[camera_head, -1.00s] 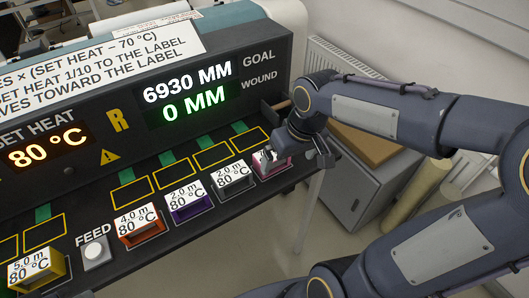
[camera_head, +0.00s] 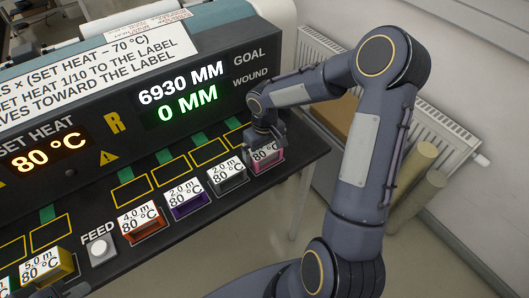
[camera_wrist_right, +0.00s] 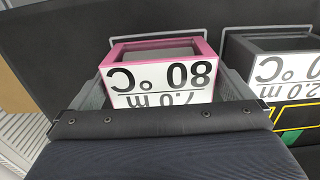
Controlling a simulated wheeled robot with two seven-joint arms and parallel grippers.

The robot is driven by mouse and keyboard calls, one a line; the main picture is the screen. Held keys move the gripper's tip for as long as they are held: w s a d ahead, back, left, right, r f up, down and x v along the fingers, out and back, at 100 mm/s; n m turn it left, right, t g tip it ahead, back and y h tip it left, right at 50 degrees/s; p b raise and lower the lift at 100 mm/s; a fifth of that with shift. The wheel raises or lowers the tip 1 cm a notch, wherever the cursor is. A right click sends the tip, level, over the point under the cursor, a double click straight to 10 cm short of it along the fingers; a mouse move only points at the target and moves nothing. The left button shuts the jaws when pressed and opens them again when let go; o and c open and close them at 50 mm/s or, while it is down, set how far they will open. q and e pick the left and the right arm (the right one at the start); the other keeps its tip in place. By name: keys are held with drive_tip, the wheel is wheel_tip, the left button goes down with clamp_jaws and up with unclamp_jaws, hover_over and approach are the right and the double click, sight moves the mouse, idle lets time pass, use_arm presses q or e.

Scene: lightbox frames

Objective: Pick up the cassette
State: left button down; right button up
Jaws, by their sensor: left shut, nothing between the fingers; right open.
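The pink cassette (camera_head: 267,157) stands at the right end of the cassette row on the dark shelf. Its white label reads 7.0 m, 80 °C, upside down in the right wrist view (camera_wrist_right: 160,90). My right gripper (camera_head: 264,139) is over it, pointing down. In the right wrist view the open fingers (camera_wrist_right: 163,88) flank the cassette left and right; I cannot tell whether they touch it. Only a small grey part of what seems to be my left gripper (camera_head: 76,290) shows at the bottom left edge, near the yellow cassette (camera_head: 50,267); its fingertips are not clear.
Grey (camera_head: 229,174), purple (camera_head: 188,199) and orange (camera_head: 142,222) cassettes stand left of the pink one. Empty yellow-outlined slots (camera_head: 208,153) lie behind them. The machine panel (camera_head: 200,75) rises at the back. A FEED button (camera_head: 101,250) is at front left.

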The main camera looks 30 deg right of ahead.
drive_tip(key=shift+f, duration=0.55)
drive_tip(key=c, duration=0.7)
drive_tip(key=shift+c, duration=0.5)
drive_tip(key=shift+r, duration=0.15)
